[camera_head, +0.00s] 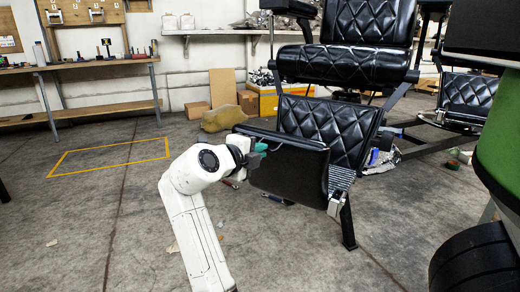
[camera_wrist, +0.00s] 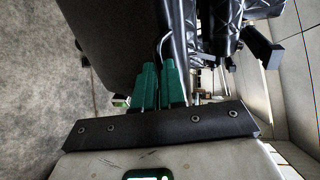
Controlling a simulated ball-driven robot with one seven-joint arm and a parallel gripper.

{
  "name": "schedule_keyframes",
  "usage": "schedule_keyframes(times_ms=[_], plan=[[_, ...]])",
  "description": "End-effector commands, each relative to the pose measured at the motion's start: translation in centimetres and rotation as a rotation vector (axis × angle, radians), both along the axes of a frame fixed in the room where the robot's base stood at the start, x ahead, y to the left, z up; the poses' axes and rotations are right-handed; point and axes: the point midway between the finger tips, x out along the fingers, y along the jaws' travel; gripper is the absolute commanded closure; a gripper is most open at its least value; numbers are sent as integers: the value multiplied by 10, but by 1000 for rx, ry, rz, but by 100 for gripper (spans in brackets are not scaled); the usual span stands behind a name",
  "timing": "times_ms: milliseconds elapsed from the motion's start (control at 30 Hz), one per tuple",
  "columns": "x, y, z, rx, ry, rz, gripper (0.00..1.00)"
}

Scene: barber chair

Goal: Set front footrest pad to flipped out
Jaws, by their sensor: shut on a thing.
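The front footrest pad (camera_head: 290,168) is a dark flat panel at the lower front of the black barber chair (camera_head: 345,62). It stands out from the quilted leg panel (camera_head: 325,124) at a slant. My gripper (camera_head: 262,149) is at the pad's upper left edge. In the wrist view, my gripper's green fingers (camera_wrist: 158,78) are close together beside the dark pad (camera_wrist: 112,42). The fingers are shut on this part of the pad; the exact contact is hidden.
A ribbed metal step (camera_head: 341,178) and chair leg (camera_head: 347,222) are right of the pad. A second chair (camera_head: 470,92) and a green-and-black machine (camera_head: 500,150) stand at the right. Cardboard boxes (camera_head: 222,88) and a workbench (camera_head: 90,68) are behind.

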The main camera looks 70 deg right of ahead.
Motion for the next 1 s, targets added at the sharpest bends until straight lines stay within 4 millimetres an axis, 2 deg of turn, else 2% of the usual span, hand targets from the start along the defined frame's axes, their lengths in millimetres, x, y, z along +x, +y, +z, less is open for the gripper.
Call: schedule_keyframes(times_ms=[33, 567, 600, 667, 800, 1000], plan=[[-5, -8, -28, 56, 9, -13, 100], [-5, -6, -31, 56, 8, -14, 100], [-5, -6, -31, 57, 8, -14, 76], [-5, -6, -31, 57, 8, -15, 65], [-5, -6, -30, 57, 9, -15, 60], [-4, -4, -29, 58, 10, -14, 61]])
